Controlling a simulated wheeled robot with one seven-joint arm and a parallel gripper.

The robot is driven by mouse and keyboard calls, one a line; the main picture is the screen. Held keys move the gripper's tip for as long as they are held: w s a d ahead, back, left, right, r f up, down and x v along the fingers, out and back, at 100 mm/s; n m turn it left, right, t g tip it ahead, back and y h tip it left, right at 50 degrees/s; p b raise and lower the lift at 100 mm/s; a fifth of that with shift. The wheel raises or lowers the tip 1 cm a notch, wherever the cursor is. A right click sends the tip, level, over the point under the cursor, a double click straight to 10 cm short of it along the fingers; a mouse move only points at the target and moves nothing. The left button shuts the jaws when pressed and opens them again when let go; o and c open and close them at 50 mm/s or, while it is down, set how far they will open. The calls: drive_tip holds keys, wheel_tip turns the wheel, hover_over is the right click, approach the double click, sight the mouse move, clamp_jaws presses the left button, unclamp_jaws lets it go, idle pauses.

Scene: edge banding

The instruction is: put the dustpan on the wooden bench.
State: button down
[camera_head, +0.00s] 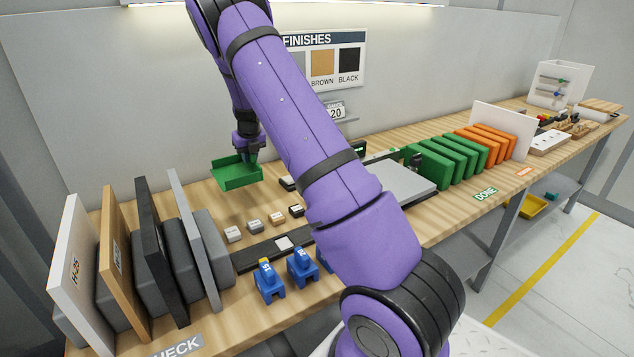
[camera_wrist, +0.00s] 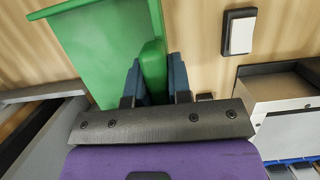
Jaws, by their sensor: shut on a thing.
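The green dustpan (camera_head: 236,176) is at the back left of the wooden bench (camera_head: 450,218), over or on its top. I cannot tell whether it touches the wood. My gripper (camera_head: 250,150) is above the dustpan and shut on its handle. In the wrist view, the two blue-grey fingers of my gripper (camera_wrist: 155,80) close on both sides of the green handle (camera_wrist: 153,68). The dustpan's flat pan (camera_wrist: 100,45) reaches away to the upper left there.
Upright panels (camera_head: 150,245) with grey blocks stand at the left. Small labelled blocks (camera_head: 255,226) and blue clamps (camera_head: 302,266) lie in front of the dustpan. Green panels (camera_head: 455,158) and orange panels (camera_head: 490,140) stand farther right. Some bare wood shows around the dustpan.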

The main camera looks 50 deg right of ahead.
wheel_tip(320, 180, down, 10)
drive_tip(key=shift+r, duration=0.25)
idle(0.4)
drive_tip(key=c, duration=1.1)
unclamp_jaws()
drive_tip(key=shift+f, duration=0.1)
drive_tip(key=shift+o, duration=0.2)
